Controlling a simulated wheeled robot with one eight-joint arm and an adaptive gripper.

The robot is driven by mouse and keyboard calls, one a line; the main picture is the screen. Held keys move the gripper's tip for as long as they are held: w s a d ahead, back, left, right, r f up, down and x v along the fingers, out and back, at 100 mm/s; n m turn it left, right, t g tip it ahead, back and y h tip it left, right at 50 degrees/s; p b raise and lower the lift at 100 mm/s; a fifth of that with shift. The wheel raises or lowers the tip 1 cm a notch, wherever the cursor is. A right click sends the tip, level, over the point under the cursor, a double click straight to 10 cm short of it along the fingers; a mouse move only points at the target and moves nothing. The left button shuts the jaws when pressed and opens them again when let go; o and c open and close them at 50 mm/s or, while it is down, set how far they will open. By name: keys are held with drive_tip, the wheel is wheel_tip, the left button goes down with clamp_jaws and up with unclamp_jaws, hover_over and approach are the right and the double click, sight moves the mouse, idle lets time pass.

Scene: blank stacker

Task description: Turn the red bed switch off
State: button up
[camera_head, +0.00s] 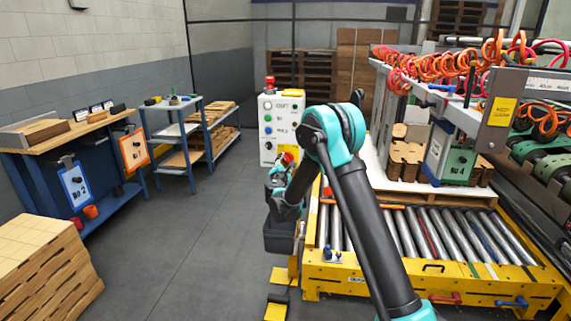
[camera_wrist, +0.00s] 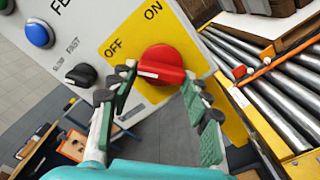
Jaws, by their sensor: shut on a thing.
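The red bed switch (camera_wrist: 163,66) is a round red knob with a white mark, on a yellow plate lettered OFF and ON. In the wrist view, OFF is at the upper left of the knob and ON is above it. The white mark lies on the knob's left part, pointing roughly left. My gripper (camera_wrist: 158,88) has its green-padded fingers on either side of the knob and is shut on it. In the head view, the knob (camera_head: 288,157) shows small and partly hidden behind my gripper (camera_head: 285,172), low on the white control box (camera_head: 268,143).
A black knob (camera_wrist: 81,75) and a blue button (camera_wrist: 39,34) sit left of the yellow plate. The yellow roller conveyor (camera_head: 350,277) stands close on the right. Blue workbenches (camera_head: 118,185) stand at the left. The floor between is clear.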

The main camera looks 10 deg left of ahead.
drive_tip(key=shift+n, duration=0.6)
drive_tip(key=shift+f, duration=0.1)
drive_tip(key=o, duration=1.2)
drive_tip(key=shift+c, duration=0.2)
drive_tip(key=shift+s, duration=0.1)
drive_tip(key=s, duration=1.2)
drive_tip(key=shift+a, duration=0.2)
